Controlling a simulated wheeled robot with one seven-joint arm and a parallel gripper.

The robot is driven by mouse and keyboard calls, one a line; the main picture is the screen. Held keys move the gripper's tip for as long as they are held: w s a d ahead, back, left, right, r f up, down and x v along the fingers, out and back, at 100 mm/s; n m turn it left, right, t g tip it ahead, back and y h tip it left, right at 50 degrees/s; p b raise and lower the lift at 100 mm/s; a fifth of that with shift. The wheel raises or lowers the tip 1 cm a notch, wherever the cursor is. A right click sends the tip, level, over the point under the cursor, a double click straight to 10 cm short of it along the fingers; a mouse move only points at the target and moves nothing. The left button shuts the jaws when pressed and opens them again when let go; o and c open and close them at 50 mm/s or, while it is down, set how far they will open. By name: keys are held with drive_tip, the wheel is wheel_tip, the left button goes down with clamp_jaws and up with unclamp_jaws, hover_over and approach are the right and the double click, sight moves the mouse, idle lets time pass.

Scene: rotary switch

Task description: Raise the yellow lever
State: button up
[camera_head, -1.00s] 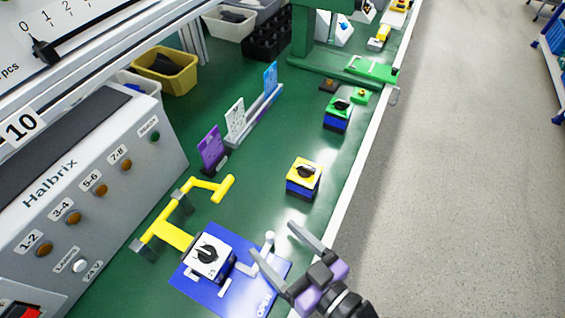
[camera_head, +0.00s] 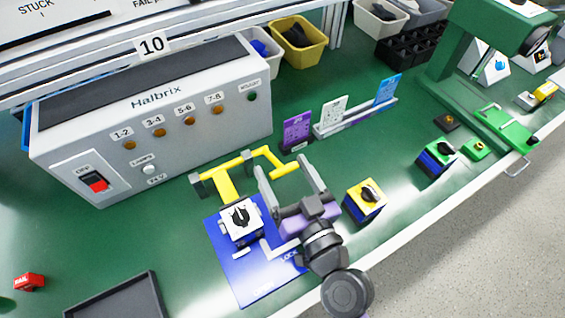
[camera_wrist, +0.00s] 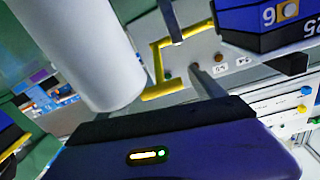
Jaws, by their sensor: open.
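The yellow lever (camera_head: 227,185) is a bent yellow bar on grey brackets behind the blue base plate (camera_head: 238,277). Its handle end (camera_head: 285,170) lies low over the green bench, to the right of the plate. It also shows in the wrist view (camera_wrist: 158,70), in front of the grey test box. My gripper (camera_head: 288,176) is open, its fingers pointing away toward the handle, one on each side of it in the head view. I cannot tell whether they touch it. A white-topped rotary switch (camera_head: 240,218) sits on the blue plate.
A yellow-topped switch (camera_head: 366,197) stands right of my gripper. The grey test box (camera_head: 160,120) stands behind the lever. Purple, white and blue cards (camera_head: 333,115) stand in a rack behind. A dark tray (camera_head: 118,300) lies at the front left.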

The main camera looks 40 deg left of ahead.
drive_tip(key=shift+w+a, duration=0.25)
drive_tip(key=shift+a, duration=0.35)
clamp_jaws()
